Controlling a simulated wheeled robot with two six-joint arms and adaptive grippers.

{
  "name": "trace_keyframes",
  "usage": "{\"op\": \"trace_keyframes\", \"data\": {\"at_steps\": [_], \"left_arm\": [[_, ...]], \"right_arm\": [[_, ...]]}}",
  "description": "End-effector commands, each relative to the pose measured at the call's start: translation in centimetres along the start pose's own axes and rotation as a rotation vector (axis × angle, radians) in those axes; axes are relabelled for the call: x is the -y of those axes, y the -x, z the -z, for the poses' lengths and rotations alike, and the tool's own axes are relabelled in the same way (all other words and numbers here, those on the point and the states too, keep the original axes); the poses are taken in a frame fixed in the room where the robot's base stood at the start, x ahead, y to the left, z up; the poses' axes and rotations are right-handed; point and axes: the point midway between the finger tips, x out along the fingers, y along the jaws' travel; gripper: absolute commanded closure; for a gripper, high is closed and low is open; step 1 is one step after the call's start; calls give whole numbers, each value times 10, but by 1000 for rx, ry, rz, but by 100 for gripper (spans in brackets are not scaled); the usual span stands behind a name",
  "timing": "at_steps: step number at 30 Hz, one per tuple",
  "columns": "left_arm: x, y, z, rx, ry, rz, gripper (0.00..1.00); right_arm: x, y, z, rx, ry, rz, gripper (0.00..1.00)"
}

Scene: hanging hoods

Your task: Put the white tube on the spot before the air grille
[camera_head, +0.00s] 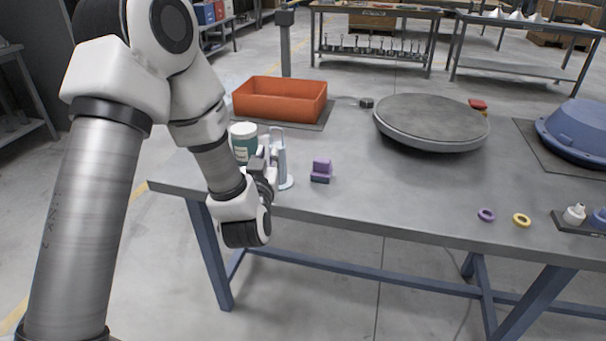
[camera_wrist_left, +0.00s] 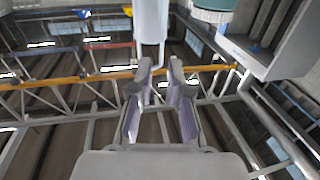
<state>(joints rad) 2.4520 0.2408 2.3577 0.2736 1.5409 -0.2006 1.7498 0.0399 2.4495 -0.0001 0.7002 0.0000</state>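A pale upright piece that looks like the white tube (camera_head: 281,160) stands near the table's left front, beside my left gripper (camera_head: 270,165). Its lower part is partly hidden by my wrist. In the left wrist view a white tube (camera_wrist_left: 150,25) comes down from the top, with its end close to the fingertips. My left gripper shows there too (camera_wrist_left: 160,72); its two fingers are apart, with a gap between the tips. The tube appears just beyond them, and contact cannot be told. I cannot make out an air grille or a marked spot. My right gripper is not in view.
A teal jar with a white lid (camera_head: 244,141) stands behind my wrist. An orange bin (camera_head: 279,100), a grey round disc (camera_head: 431,121) and a blue hood (camera_head: 578,131) stand farther off. The table's middle front is mostly clear.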

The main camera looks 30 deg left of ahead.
Motion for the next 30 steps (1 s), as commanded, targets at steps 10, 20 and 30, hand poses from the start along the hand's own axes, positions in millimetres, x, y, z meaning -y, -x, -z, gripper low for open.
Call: {"op": "trace_keyframes", "data": {"at_steps": [10,20,30], "left_arm": [[1,-48,10,-8,3,5,83],[1,-77,9,-4,1,1,83],[0,-76,9,-5,1,1,100]], "right_arm": [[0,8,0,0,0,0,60],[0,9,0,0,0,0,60],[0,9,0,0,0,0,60]]}}
